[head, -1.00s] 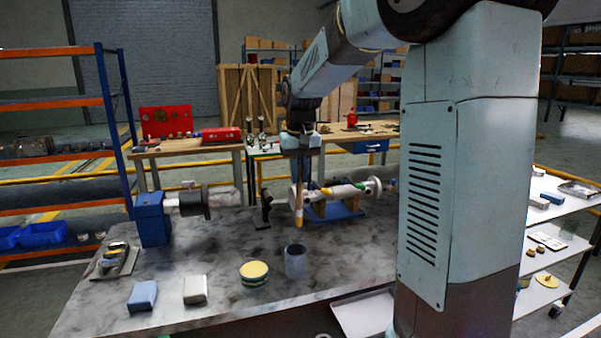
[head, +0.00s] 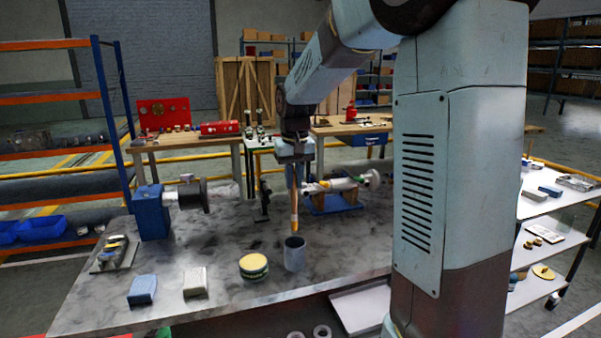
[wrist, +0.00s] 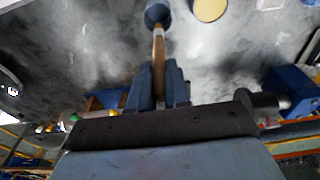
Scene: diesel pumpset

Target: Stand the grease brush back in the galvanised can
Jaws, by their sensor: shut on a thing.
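The galvanised can (head: 295,257) stands upright on the grey bench, with its dark mouth facing up. My gripper (head: 294,178) is above the can and shut on the grease brush (head: 295,212). The brush hangs nearly upright, its tan lower end just over the can's mouth. In the wrist view, the brush (wrist: 158,48) sticks out from between the fingers (wrist: 158,88) and its far end overlaps the near edge of the can (wrist: 157,14). Whether the tip is inside the rim cannot be told. The upper part of the brush is hidden by the fingers.
A yellow-topped round tin (head: 253,266) stands just left of the can. A white block (head: 195,282) and a blue block (head: 142,290) lie farther left. Behind are a pump shaft on a blue stand (head: 337,203) and a small black stand (head: 263,201).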

